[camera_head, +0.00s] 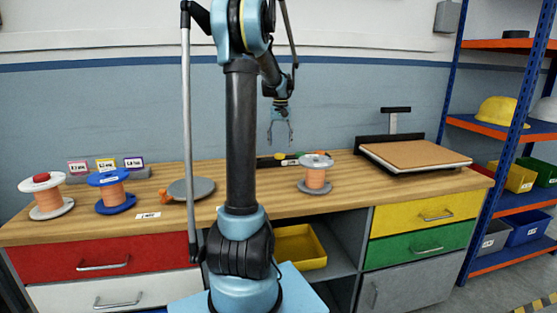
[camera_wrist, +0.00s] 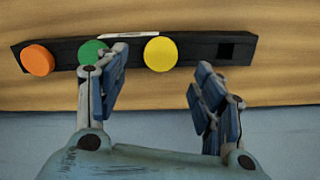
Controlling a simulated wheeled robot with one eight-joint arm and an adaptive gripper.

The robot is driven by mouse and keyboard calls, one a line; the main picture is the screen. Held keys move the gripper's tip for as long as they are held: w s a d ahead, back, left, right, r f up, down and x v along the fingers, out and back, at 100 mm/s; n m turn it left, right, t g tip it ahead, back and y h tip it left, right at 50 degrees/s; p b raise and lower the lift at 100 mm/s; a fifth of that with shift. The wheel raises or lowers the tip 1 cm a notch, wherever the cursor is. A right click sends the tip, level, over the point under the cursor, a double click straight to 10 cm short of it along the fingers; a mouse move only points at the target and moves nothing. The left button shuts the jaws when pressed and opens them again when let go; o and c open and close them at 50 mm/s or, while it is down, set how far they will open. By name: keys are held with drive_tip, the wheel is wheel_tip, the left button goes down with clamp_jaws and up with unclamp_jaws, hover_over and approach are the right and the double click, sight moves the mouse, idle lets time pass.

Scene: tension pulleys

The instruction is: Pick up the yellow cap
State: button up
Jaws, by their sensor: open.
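The yellow cap (camera_wrist: 160,53) is a round disc on a black bar (camera_wrist: 190,48) lying on the wooden bench. In the wrist view it shows between and beyond my open fingers, apart from them. My gripper (camera_wrist: 162,92) is open and empty; in the head view it hangs above the back of the bench (camera_head: 280,138), pointing down. A green cap (camera_wrist: 92,51), partly hidden by my left finger, and an orange cap (camera_wrist: 38,60) sit on the same bar to the left of the yellow one. In the head view the bar (camera_head: 283,160) is small and partly hidden.
A spool (camera_head: 315,178) stands right of my arm on the bench (camera_head: 345,178). Two spools (camera_head: 47,196) (camera_head: 112,191) and a grey disc (camera_head: 191,189) are on the left. A board on a stand (camera_head: 414,154) is at the right. The bar has an empty square hole at its right end.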

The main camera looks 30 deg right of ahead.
sight(280, 155)
drive_tip(key=shift+a+f, duration=0.1)
drive_tip(key=shift+f, duration=2.75)
drive_tip(key=shift+s, duration=0.1)
drive_tip(key=c, duration=0.9)
